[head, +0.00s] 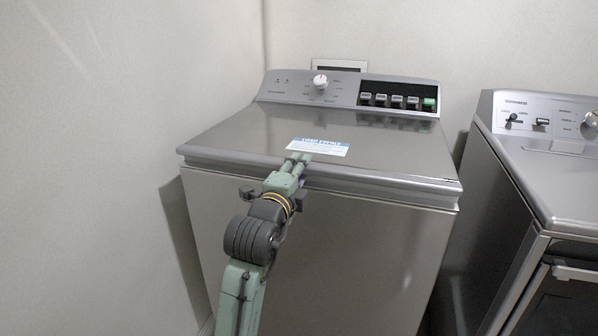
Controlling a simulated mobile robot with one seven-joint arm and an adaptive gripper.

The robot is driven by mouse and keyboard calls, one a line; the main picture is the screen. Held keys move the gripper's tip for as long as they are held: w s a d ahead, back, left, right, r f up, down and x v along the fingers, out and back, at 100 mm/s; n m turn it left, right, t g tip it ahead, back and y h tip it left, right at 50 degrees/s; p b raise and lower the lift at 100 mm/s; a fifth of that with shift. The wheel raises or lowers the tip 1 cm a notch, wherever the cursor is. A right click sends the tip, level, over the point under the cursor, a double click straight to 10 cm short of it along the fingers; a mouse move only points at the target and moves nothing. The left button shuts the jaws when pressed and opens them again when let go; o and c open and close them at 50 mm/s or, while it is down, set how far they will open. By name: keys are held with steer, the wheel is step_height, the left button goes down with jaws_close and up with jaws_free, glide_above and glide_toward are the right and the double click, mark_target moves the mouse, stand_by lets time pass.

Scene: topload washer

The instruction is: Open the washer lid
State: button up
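The washer (330,240) is a grey metal top-loader in the middle of the head view. Its lid (240,135) lies flat and closed, with a blue and white label (318,146) near the front edge. My arm comes up from below in front of the washer. My gripper (298,160) is at the lid's front edge, just below the label. Its fingertips look close to or touching the edge; I cannot tell which. The fingers are small here, and whether they are open or shut is not clear.
The control panel (340,90) with a white knob and several buttons stands behind the lid. A second grey machine (560,180) stands on the right, with a narrow dark gap between. A pale wall (110,130) is close on the left.

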jaws_close()
stand_by(0.6)
